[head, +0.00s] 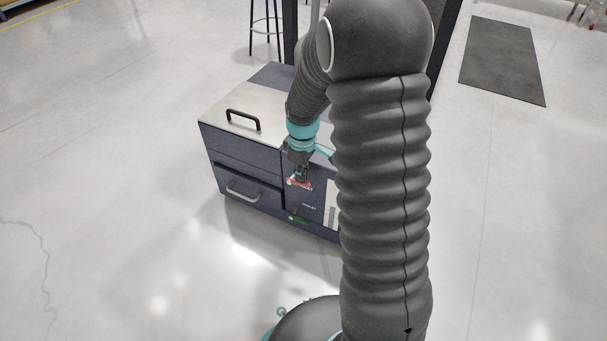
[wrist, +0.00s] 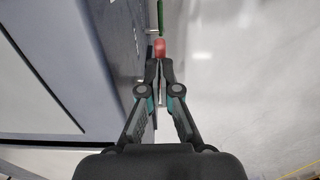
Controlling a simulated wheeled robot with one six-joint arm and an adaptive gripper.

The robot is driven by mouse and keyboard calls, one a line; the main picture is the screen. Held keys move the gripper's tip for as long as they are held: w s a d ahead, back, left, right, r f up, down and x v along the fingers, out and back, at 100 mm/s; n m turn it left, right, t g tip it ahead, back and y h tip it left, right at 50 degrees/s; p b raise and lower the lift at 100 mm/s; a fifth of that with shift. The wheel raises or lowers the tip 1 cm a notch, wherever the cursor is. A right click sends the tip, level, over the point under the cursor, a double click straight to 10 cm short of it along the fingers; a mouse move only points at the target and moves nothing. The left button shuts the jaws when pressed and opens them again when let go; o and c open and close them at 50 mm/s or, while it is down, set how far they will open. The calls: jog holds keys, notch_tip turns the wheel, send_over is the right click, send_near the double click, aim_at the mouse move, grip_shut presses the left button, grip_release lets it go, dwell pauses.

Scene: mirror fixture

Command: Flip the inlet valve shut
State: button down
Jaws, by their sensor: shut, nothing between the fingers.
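A red valve handle (head: 299,183) is on the front face of a dark blue-grey fixture, and a green handle (head: 299,217) is below it. The lettering near them is too small to read, so I cannot tell which is the inlet valve. My gripper (head: 301,177) is at the red handle, pointing down. In the wrist view my gripper (wrist: 159,62) has its fingertips together with nothing between them. The red handle (wrist: 159,47) shows just beyond the tips; I cannot tell whether they touch. The green handle (wrist: 160,18) shows farther on.
The fixture (head: 222,150) has a light top with a black handle (head: 243,119) and a drawer with a metal pull (head: 243,190). My arm hides its right part. A stool (head: 266,30) stands behind. The floor to the left is clear.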

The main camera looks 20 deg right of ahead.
jog(key=shift+r+p, duration=0.4)
jog(key=shift+r, duration=0.1)
notch_tip(320, 180, up, 4)
jog(key=shift+w+a+f+p, duration=0.1)
jog(key=shift+f+p, duration=0.1)
jog(key=shift+p, duration=1.05)
jog(key=s+d+r, duration=0.4)
jog(key=s+d, duration=0.1)
jog(key=s, duration=0.1)
jog(key=shift+d, duration=0.4)
jog(key=shift+w, duration=0.1)
